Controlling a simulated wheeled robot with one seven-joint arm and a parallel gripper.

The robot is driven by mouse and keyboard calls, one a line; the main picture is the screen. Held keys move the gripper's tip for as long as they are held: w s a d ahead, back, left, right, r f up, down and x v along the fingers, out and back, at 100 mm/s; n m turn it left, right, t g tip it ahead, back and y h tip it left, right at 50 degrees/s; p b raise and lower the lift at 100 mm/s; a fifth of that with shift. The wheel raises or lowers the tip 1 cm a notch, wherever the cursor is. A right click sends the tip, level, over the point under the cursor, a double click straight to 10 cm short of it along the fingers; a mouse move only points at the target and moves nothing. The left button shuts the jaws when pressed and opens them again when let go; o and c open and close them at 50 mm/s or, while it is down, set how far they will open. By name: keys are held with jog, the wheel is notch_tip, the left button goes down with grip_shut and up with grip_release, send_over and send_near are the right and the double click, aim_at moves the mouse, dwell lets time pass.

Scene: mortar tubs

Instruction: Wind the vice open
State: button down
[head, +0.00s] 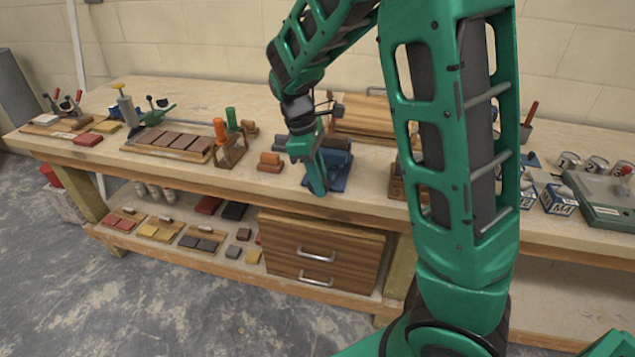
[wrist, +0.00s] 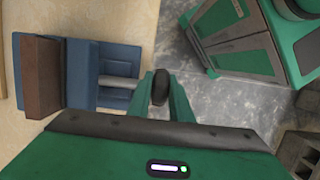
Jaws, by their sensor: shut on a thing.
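The blue vice (head: 338,170) sits on the workbench near its front edge. In the wrist view the vice (wrist: 104,62) shows from above, with a brown block (wrist: 42,78) at its left end. A grey screw rod (wrist: 118,81) runs out of the vice to the right, toward a dark handle knob (wrist: 160,88). My gripper (head: 319,188) points down at the front of the vice. In the wrist view my gripper (wrist: 165,95) has its green fingers on both sides of the knob and is shut on it. In the head view the handle is hidden behind my gripper.
The wooden workbench (head: 90,165) holds an orange block (head: 269,161) left of the vice and a wooden board behind it. Tins and a green-grey device (head: 605,200) stand at the right. A drawer unit (head: 318,250) is on the shelf below.

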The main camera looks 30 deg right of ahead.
jog(key=h, duration=0.1)
jog(key=g+h, duration=0.2)
jog(key=shift+w+a, duration=0.25)
jog(key=shift+w, duration=0.1)
jog(key=shift+w+g+h, duration=0.1)
jog(key=shift+g+h, duration=0.7)
jog(key=shift+g, duration=0.1)
jog(key=shift+r+h, duration=0.1)
jog(key=shift+h, duration=0.2)
jog(key=c, duration=1.6)
grip_release()
jog(key=v, duration=1)
jog(key=shift+w+a+r, duration=0.1)
jog(key=shift+w+a, duration=0.1)
jog(key=shift+w, duration=0.2)
